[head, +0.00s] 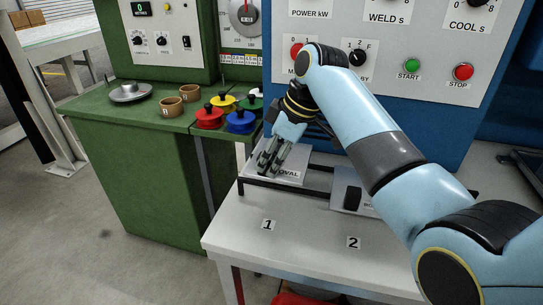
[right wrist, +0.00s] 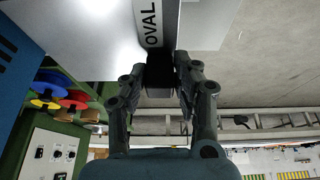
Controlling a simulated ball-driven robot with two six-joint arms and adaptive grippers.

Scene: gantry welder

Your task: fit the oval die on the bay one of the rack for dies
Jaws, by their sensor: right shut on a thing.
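The oval die (head: 290,175) is a pale grey plate marked OVAL, at the left end of the rack. It also shows in the right wrist view (right wrist: 85,40). My right gripper (head: 268,169) is shut on its dark handle (right wrist: 158,75), seen between the fingers in the right wrist view. The black-framed rack for dies (head: 318,191) is on the light grey table. The oval die is at or over bay one, behind label 1 (head: 268,225). I cannot tell whether it rests fully on the frame. My left gripper is not in view.
Another plate with a black handle (head: 352,199) sits in bay two, behind label 2 (head: 353,243), partly hidden by my right arm. The blue welder panel (head: 395,45) rises behind the rack. The table front is clear.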

